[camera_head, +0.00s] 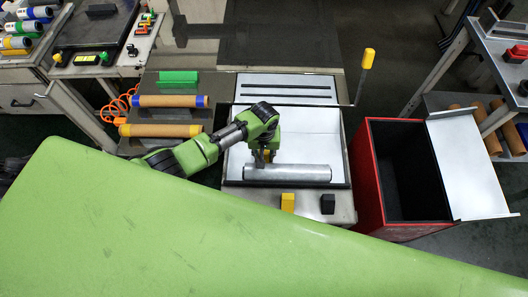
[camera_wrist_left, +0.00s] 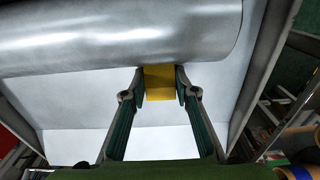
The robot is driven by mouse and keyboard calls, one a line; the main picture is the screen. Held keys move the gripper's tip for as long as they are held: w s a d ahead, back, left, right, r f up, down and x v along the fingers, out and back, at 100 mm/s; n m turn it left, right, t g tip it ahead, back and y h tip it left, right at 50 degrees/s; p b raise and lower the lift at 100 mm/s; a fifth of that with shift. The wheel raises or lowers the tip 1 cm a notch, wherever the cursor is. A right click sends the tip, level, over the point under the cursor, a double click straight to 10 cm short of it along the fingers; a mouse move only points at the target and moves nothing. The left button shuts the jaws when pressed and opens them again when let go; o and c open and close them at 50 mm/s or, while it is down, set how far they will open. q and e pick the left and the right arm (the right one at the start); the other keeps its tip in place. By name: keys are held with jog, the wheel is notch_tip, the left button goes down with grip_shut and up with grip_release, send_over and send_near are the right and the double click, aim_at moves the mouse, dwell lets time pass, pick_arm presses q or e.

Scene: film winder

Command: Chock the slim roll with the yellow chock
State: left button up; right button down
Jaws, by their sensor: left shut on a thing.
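The silver roll (camera_head: 287,173) lies lengthwise across the white bed (camera_head: 318,125); it also fills the top of the left wrist view (camera_wrist_left: 110,35). My left gripper (camera_head: 265,157) is at the roll's far side, left of its middle. It is shut on a yellow chock, seen between the fingertips in the left wrist view (camera_wrist_left: 159,84). The chock is at the roll's edge; I cannot tell whether it touches the roll. My right gripper is not in view.
A second yellow block (camera_head: 288,202) and a black block (camera_head: 328,203) stand on the front ledge. A red-edged open bin (camera_head: 394,230) stands to the right. Two orange-brown rolls (camera_head: 165,130) lie to the left. A yellow-handled lever (camera_head: 368,59) rises at the back right.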

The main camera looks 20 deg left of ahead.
pick_arm(q)
jog(key=shift+s+d+p, duration=0.15)
jog(key=shift+s+p, duration=0.25)
jog(key=shift+s, duration=0.15)
jog(key=o, duration=1.2)
notch_tip(320, 180, up, 12)
jog(key=shift+s, duration=0.15)
